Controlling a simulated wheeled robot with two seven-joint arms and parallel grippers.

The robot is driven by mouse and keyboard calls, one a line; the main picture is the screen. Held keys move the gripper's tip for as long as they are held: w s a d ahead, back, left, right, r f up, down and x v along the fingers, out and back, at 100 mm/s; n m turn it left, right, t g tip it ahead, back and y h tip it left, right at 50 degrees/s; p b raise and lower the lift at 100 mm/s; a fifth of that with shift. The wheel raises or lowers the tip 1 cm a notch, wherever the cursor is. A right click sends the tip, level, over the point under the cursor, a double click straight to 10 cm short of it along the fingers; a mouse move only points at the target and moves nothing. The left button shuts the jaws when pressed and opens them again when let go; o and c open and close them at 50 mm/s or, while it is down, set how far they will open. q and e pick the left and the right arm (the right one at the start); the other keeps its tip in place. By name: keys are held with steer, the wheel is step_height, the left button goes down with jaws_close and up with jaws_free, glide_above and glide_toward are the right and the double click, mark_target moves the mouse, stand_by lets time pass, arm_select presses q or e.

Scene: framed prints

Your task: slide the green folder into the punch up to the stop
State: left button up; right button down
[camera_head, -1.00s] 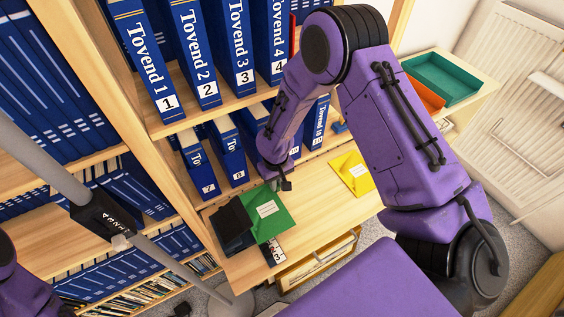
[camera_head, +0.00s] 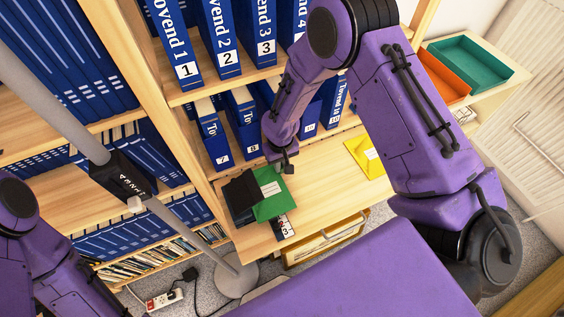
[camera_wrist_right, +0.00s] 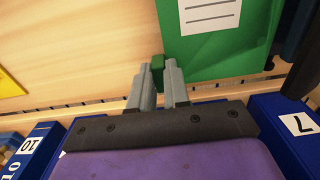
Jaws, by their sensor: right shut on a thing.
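The green folder (camera_head: 270,208), with a white label, lies on the wooden desk surface. Its left edge meets the black punch (camera_head: 241,190); how deep it sits there is hidden. My right gripper (camera_head: 283,167) is at the folder's far edge, on the shelf side. In the right wrist view the right gripper (camera_wrist_right: 157,75) is shut on a small green tab of the folder (camera_wrist_right: 215,45). The punch's slot and stop cannot be made out. My left arm shows at the lower left, but its gripper is not in view.
A yellow folder (camera_head: 369,157) lies to the right on the desk (camera_head: 330,180). Blue binders (camera_head: 242,120) stand close behind my right gripper. A small black and white item (camera_head: 282,227) lies by the desk's front edge. Orange and green trays (camera_head: 468,63) stand at the right.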

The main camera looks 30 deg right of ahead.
mark_target(272, 174)
steer(key=shift+a, duration=1.65)
steer(key=c, duration=1)
jaws_free()
steer(key=shift+w, duration=0.1)
step_height(272, 174, up, 5)
steer(key=p, duration=0.5)
steer(key=shift+r, duration=0.1)
steer(key=shift+r+p, duration=0.7)
steer(key=shift+r, duration=0.2)
